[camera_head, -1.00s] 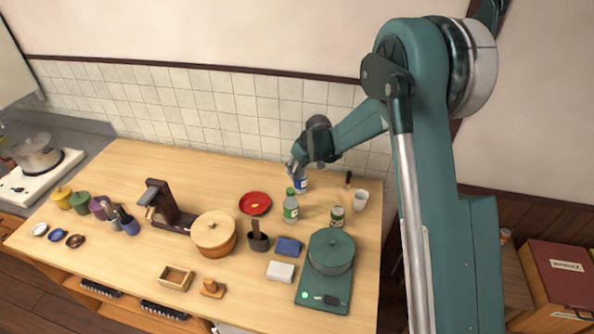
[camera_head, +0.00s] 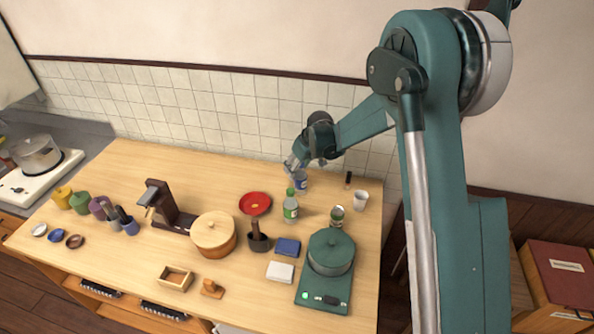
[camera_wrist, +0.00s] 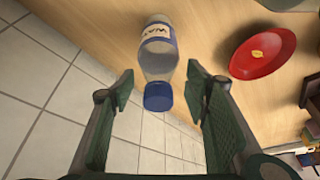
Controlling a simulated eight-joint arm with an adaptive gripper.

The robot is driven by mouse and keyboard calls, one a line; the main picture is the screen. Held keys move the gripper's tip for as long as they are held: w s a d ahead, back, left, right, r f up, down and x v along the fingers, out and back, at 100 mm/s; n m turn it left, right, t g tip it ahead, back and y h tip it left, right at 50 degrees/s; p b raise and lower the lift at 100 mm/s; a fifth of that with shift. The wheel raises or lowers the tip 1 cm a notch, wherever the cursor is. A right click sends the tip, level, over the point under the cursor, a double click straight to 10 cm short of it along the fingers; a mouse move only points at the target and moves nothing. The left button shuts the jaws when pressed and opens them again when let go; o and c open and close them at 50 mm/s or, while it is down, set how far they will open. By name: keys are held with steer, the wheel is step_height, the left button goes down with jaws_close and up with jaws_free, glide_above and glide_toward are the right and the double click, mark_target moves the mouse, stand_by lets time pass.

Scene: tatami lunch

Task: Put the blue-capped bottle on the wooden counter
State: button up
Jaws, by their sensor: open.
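The blue-capped bottle (camera_head: 301,183) stands upright on the wooden counter (camera_head: 165,166), near the tiled wall. In the wrist view the bottle (camera_wrist: 158,45) shows a clear body, a white and blue label, and a blue cap (camera_wrist: 158,97) pointing towards me. My gripper (camera_head: 293,164) is just above and slightly left of the bottle in the head view. In the wrist view my gripper (camera_wrist: 159,84) is open, with one finger on each side of the cap and visible gaps between. It holds nothing.
A green-capped bottle (camera_head: 290,206) stands close in front. A red plate (camera_head: 255,204) lies to the left, and a can (camera_head: 337,216) and a white cup (camera_head: 361,200) stand to the right. The tiled wall (camera_head: 235,120) is close behind.

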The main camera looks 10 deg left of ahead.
mark_target(304, 176)
steer(key=v, duration=1)
steer(key=shift+s, duration=0.1)
stand_by(0.6)
steer(key=s+d+r+m+t+h, duration=0.1)
steer(key=s+d+r+m, duration=0.1)
steer(key=s+d+r, duration=0.9)
steer(key=s+d+r+m+t, duration=0.25)
steer(key=s+d+r, duration=0.45)
steer(key=d, duration=0.6)
steer(key=s+d+m+h, duration=0.1)
steer(key=s+d+m, duration=0.1)
steer(key=s+d, duration=0.6)
steer(key=s+d+m+t+h, duration=0.1)
steer(key=s+d+m, duration=0.2)
steer(key=s+d, duration=0.6)
steer(key=s, duration=0.8)
steer(key=shift+s+f+m+h, duration=0.2)
steer(key=shift+s+m+h, duration=0.1)
steer(key=shift+m, duration=0.05)
